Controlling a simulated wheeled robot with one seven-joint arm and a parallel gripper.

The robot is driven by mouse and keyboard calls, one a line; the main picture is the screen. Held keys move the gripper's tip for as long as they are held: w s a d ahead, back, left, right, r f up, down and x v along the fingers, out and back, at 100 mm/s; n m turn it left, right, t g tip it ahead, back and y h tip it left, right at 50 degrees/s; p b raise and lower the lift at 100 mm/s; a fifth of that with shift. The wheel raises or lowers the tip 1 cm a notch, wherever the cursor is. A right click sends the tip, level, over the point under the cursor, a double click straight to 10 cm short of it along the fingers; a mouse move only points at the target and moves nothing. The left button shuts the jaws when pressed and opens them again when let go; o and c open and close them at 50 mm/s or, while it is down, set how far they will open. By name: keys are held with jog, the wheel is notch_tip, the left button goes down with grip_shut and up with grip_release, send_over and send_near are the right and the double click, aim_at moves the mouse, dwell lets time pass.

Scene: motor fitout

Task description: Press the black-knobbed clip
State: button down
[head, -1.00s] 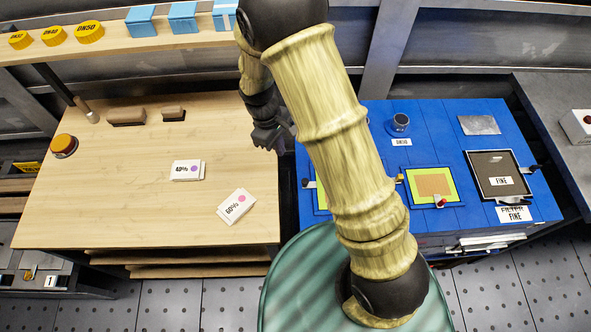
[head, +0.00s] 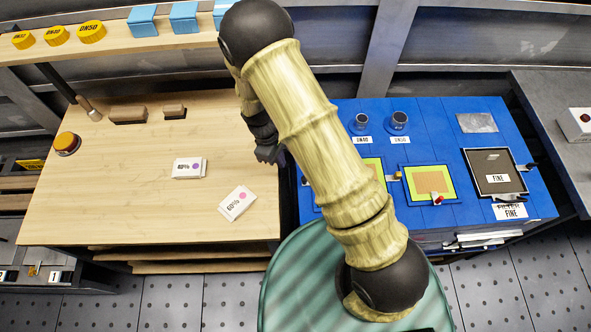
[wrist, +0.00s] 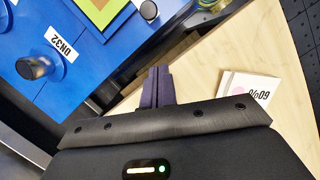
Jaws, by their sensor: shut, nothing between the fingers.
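A small clip with a dark knob (head: 531,167) sits at the right edge of the dark panel labelled FINE (head: 492,163) on the blue bench. Another small dark-ended part (head: 307,181) shows at the bench's left edge, beside a green-yellow frame partly hidden by my arm; I cannot tell its knob's colour surely. My gripper (head: 270,155) hangs over the gap between the wooden table and the blue bench, far left of the FINE panel. In the wrist view its dark fingers (wrist: 157,88) are together and empty, touching neither clip.
A red-knobbed clip (head: 437,199) sits on a second green-yellow frame (head: 450,190). Two dark round knobs (head: 399,120) stand at the back of the blue bench (head: 440,125). Two white cards (head: 188,168) lie on the wooden table (head: 100,210), whose middle is otherwise clear.

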aim_at(300, 183)
jog(key=d+f+p, duration=0.1)
jog(key=s+d+f+p, duration=0.1)
jog(key=d, duration=0.1)
jog(key=s+d+f+p, duration=0.1)
jog(key=f, duration=0.1)
jog(key=shift+s+d+f, duration=0.1)
jog(key=shift+s+d, duration=0.1)
jog(key=shift+d, duration=0.05)
dwell(0.3)
